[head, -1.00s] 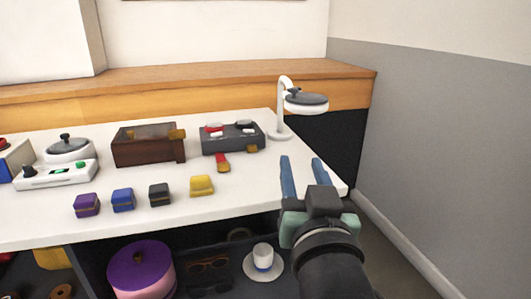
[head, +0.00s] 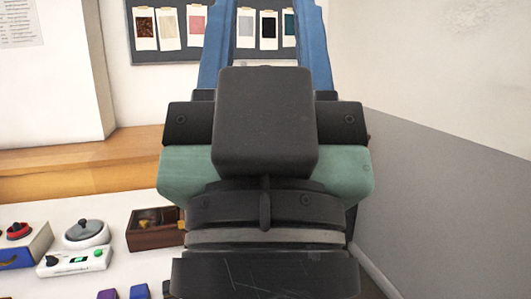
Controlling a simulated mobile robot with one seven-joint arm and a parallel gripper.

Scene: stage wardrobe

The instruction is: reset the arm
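My gripper (head: 263,30) fills the middle of the head view, raised close to the camera and pointing up. Its two blue fingers stand wide apart with nothing between them; their tips run out of the top of the picture. Its dark and green body hides the right part of the white table (head: 40,190) and what stands there.
On the table are a white device with a round grey lid (head: 86,233), a brown wooden box (head: 155,229), a box with a red knob (head: 20,240), and purple (head: 107,294) and blue (head: 139,291) small blocks. A sample board (head: 165,30) hangs behind. A grey wall (head: 440,210) stands right.

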